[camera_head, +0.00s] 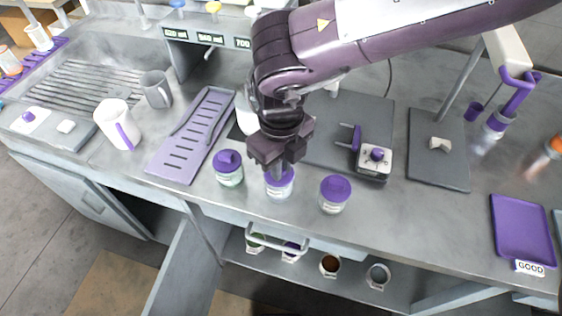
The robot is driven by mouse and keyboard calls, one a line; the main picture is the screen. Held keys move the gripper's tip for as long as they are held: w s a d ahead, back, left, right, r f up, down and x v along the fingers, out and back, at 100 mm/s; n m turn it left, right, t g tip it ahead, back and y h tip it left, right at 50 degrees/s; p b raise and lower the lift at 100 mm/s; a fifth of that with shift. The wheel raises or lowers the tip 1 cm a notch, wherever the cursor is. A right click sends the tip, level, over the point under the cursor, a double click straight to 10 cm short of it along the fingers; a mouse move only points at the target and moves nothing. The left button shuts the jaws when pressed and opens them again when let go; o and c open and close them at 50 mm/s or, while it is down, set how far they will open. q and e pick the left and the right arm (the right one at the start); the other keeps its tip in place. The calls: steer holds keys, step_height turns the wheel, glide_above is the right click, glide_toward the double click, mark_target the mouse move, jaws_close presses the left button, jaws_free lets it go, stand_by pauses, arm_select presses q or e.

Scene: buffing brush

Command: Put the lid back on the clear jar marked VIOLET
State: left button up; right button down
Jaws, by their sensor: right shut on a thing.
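Three small clear jars stand in a row near the counter's front edge. The left jar (229,178) and the right jar (332,206) have purple lids on. The middle jar (279,191) stands directly under my right gripper (277,170), which points down and is shut on a purple lid (285,179). The lid is at the middle jar's mouth; I cannot tell whether it is fully seated. The jar labels are too small to read, so I cannot confirm which says VIOLET. My gripper hides part of the lid. My left gripper is not in view.
A purple slotted tray (194,137) lies left of the jars, with a white mug (116,124) and a grey mug (156,90) beyond. A purple GOOD tray (522,230) lies far right. An open shelf holds several cups below.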

stand_by(0.4)
steer(key=c, duration=1.4)
jaws_free()
steer(key=shift+o, duration=0.6)
steer(key=o, duration=0.4)
steer(key=shift+r, duration=0.1)
steer(key=shift+r+p, duration=2.9)
steer(key=shift+r, duration=0.5)
jaws_close()
